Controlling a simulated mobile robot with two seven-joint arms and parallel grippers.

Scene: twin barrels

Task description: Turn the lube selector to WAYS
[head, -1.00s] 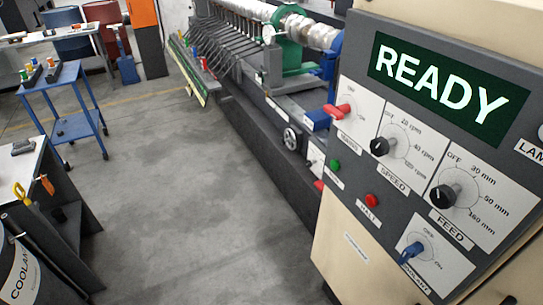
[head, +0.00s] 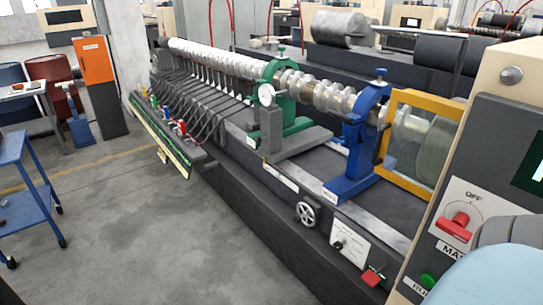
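A small white plate (head: 362,252) is fixed on the front of the lathe bed, low and right of centre in the head view. A small dark knob (head: 338,244) sits on its left part. This may be the lube selector, but its lettering is too small to read, so I cannot tell its setting. A red lever or pedal (head: 373,276) is at the plate's lower edge. Neither of my grippers shows. A light blue and grey link of mine fills the lower right corner and covers part of the control panel.
A control panel (head: 446,270) with a red main switch (head: 457,225) and a green button (head: 428,281) stands at the right. A handwheel (head: 307,214) protrudes left of the plate. A blue cart (head: 22,205) stands at the left. The floor between is clear.

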